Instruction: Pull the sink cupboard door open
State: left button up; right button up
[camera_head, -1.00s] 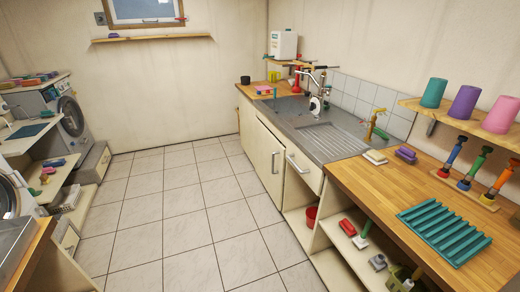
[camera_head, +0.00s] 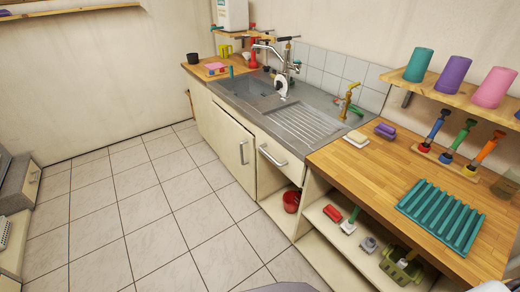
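The sink cupboard door (camera_head: 232,147) is a cream panel under the metal sink (camera_head: 268,92), left of a drawer. Its upright metal bar handle (camera_head: 244,152) is near its right edge. The door looks closed or nearly so, with a dark line along its edges. The drawer (camera_head: 277,161) to its right has a slanting bar handle (camera_head: 271,156). Neither of my grippers is in view.
The tiled floor (camera_head: 140,215) before the cupboard is clear. Open shelves at right hold a red bucket (camera_head: 291,201) and a green basket (camera_head: 400,264). A wooden worktop (camera_head: 370,178) carries a teal rack (camera_head: 442,222). A grey unit (camera_head: 18,190) stands at far left.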

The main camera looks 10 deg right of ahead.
aim_at(236, 145)
jog(key=i+j+z, duration=0.1)
jog(key=i+z, duration=0.2)
jog(key=z, duration=0.15)
jog(key=i+j+z, duration=0.25)
jog(key=z, duration=0.15)
jog(key=i+j+z, duration=0.5)
jog(key=z, duration=0.15)
